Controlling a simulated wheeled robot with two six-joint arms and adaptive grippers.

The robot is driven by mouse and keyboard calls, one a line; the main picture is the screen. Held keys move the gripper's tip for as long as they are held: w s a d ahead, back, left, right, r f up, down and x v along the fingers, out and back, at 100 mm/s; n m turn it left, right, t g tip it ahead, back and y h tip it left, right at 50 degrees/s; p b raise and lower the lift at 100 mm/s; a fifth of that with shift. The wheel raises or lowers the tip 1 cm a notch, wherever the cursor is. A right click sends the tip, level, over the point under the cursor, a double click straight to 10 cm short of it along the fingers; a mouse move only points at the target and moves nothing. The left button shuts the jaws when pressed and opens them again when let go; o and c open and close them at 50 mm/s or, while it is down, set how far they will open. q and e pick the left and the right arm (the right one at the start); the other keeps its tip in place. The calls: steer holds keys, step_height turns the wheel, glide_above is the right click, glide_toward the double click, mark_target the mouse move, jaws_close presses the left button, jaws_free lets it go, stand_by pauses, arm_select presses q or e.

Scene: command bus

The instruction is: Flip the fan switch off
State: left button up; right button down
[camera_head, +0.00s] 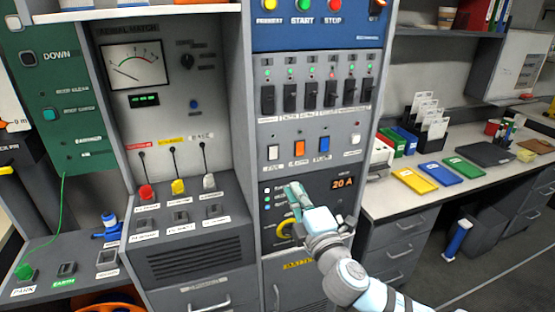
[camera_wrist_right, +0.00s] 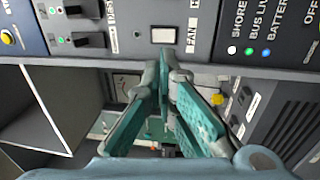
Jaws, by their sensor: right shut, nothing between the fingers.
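The fan switch (camera_head: 274,152) is a white rocker in the row of switches on the grey panel of the middle cabinet, at the row's left end. In the right wrist view the white rocker (camera_wrist_right: 163,35) shows at the top middle with the label FAN beside it. My right gripper (camera_head: 292,190) is shut and empty, in front of the panel just below the switch row. In the wrist view its fingertips (camera_wrist_right: 164,62) are close to the rocker; I cannot tell whether they touch the panel. My left gripper is not in view.
An orange switch (camera_head: 298,147), a blue switch (camera_head: 324,145) and another white switch (camera_head: 355,139) share the row. Black breakers (camera_head: 311,95) sit above. A desk (camera_head: 400,207) with coloured trays stands at right.

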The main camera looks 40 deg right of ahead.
mark_target(274, 152)
steer(key=p+x, duration=0.1)
steer(key=x, duration=1.2)
steer(key=shift+w+d+f, duration=0.1)
steer(key=shift+w, duration=0.1)
